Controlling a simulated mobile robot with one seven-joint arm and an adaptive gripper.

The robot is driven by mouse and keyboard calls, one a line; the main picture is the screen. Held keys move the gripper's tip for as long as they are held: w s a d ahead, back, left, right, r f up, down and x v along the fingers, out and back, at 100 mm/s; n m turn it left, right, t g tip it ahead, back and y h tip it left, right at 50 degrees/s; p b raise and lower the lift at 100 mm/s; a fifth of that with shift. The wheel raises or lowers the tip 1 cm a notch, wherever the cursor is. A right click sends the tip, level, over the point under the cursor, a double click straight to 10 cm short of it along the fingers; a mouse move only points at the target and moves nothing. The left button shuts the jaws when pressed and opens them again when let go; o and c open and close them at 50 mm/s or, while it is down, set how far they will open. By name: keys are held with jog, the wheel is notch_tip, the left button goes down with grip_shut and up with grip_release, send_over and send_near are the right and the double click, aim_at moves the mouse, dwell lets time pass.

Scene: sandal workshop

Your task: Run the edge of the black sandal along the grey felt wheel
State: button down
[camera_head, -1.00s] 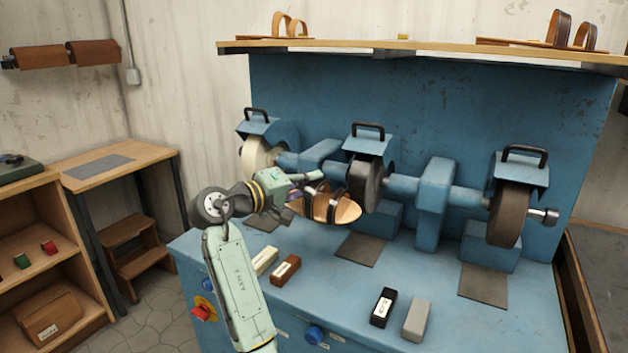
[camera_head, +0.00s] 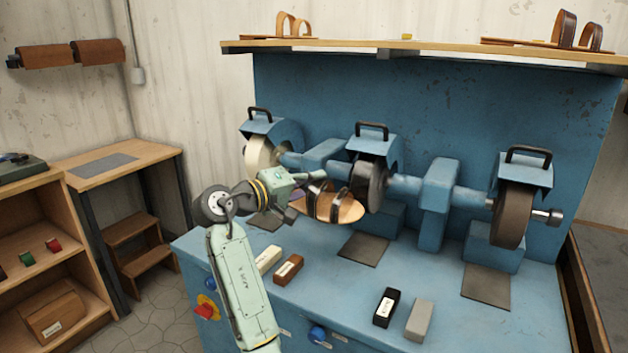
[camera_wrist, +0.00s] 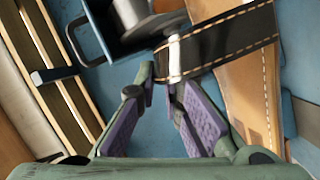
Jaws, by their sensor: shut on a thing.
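The sandal (camera_head: 345,208) has a tan sole and black straps. My gripper (camera_head: 299,196) is shut on it by a black, light-stitched strap (camera_wrist: 225,45), which shows close up in the wrist view. The purple-padded fingers (camera_wrist: 162,82) are at the strap's end. The dark grey wheel (camera_head: 377,188) in the middle of the blue machine is the likely grey felt wheel. The sandal's right end is close in front of it in the head view; I cannot tell whether they touch.
A cream wheel (camera_head: 257,155) is left and a brown wheel (camera_head: 512,217) right on the same machine. Several small bars, among them a black one (camera_head: 386,307) and a grey one (camera_head: 419,320), lie on the blue bench top (camera_head: 340,290). A wooden shelf (camera_head: 440,49) runs above.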

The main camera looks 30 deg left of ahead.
jog(key=shift+a+r, duration=0.1)
jog(key=shift+a, duration=0.05)
jog(key=shift+a, duration=0.7)
jog(key=shift+w, duration=0.25)
dwell(0.6)
jog(key=shift+s, duration=0.15)
dwell(0.7)
jog(key=shift+s, duration=0.65)
jog(key=s+f, duration=0.1)
jog(key=s, duration=0.4)
jog(key=shift+s+f, duration=0.4)
jog(key=shift+a, duration=0.15)
